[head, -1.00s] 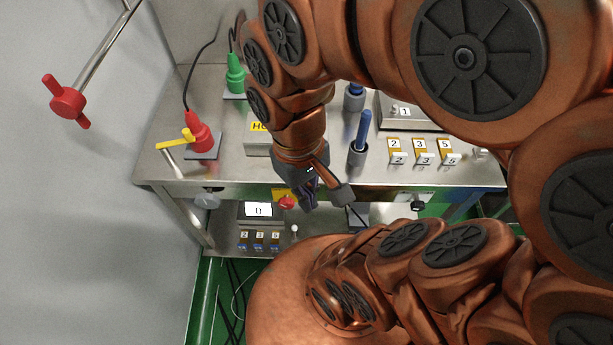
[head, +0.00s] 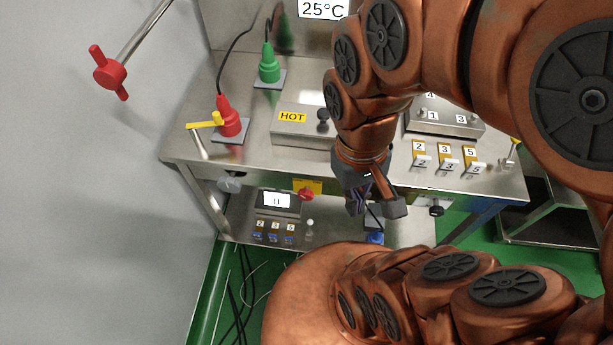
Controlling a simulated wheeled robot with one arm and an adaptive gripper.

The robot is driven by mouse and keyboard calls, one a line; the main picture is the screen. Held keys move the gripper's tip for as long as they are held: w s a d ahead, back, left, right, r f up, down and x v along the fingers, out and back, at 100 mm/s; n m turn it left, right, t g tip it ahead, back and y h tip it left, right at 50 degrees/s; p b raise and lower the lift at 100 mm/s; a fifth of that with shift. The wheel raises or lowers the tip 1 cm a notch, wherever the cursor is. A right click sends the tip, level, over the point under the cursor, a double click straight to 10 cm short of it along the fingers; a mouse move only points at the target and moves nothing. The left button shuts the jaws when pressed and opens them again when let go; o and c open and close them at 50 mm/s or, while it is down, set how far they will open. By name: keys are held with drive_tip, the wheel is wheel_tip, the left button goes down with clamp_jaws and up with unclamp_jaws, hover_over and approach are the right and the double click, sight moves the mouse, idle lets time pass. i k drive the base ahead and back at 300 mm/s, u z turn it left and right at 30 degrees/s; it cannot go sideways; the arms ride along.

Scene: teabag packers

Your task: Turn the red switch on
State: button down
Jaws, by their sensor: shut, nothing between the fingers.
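The red switch (head: 306,194) is a small round red knob on a yellow plate (head: 318,185), on the front edge of the steel table. It is in plain view, but I cannot tell its turn position. My gripper (head: 376,207) points down in front of the table edge, to the right of the red switch and apart from it. It is shut and holds nothing. My arm hides part of the table behind the gripper.
A red plug (head: 229,118) and a green plug (head: 268,66) stand at the table's left. A HOT-labelled box (head: 292,130) sits between them and my arm. A small display (head: 278,201) is on the lower shelf. A red-handled bar (head: 109,73) juts from the left wall.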

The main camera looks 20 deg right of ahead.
sight(305, 194)
drive_tip(key=z, duration=0.75)
drive_tip(key=k, duration=1.7)
drive_tip(key=u, duration=2.05)
